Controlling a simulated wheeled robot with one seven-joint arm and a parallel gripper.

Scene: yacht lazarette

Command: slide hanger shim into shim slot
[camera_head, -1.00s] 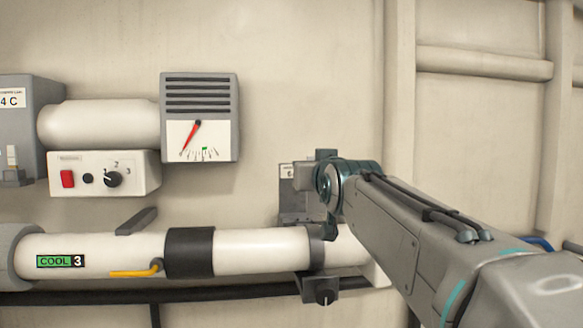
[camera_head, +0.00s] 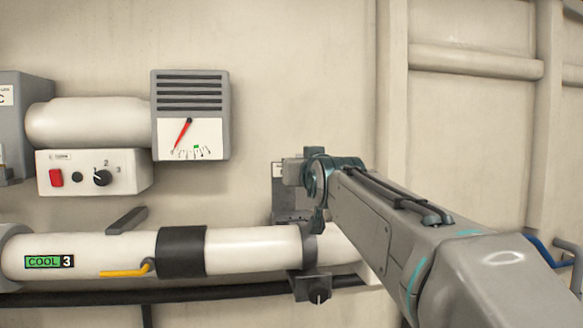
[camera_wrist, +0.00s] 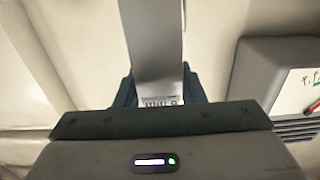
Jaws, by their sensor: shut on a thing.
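My gripper (camera_head: 300,172) is at the end of my arm, right of centre in the head view, in front of a grey wall bracket (camera_head: 290,214) above the white pipe. In the wrist view my gripper (camera_wrist: 160,88) is shut around a flat grey strip (camera_wrist: 155,40) with small dark markings at its near end. I take this strip to be the hanger shim; it runs up out of the wrist picture. The gripper hides much of the bracket in the head view. I cannot make out the shim slot or whether the strip touches it.
The white pipe (camera_head: 250,249) with a black band (camera_head: 181,252) and yellow lever (camera_head: 124,272) runs below. A black knob (camera_head: 319,297) hangs under the bracket. A gauge box (camera_head: 190,115) and switch panel (camera_head: 120,172) are at left. Bare wall lies between gauge and arm.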

